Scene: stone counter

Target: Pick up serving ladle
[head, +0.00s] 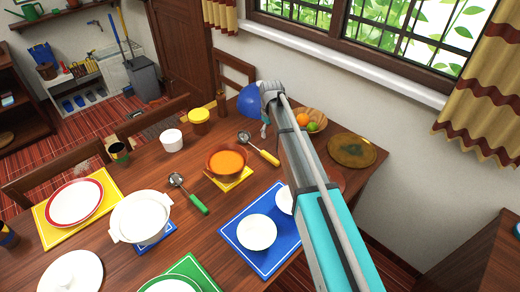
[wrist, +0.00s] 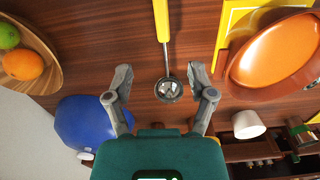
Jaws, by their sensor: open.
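A ladle with a yellow handle (head: 270,158) and a metal bowl lies on the wooden table, right of a bowl of orange soup (head: 227,160). In the wrist view this ladle (wrist: 161,22) has its handle pointing to the top and its round metal bowl between my fingers. My gripper (wrist: 160,80) is open and empty, with one finger on each side of the ladle; its height above it is hard to tell. In the head view my gripper (head: 266,128) is seen from behind, partly hidden by my arm. A second ladle with a green handle (head: 198,204) lies further left.
The soup bowl (wrist: 275,55) stands close right of the ladle. A fruit bowl (wrist: 40,60) and a blue rounded object (wrist: 80,122) are on the left. A white cup (wrist: 248,124) stands at lower right. Plates, a white pot (head: 140,216) and a yellow-brown jar (head: 199,120) crowd the table.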

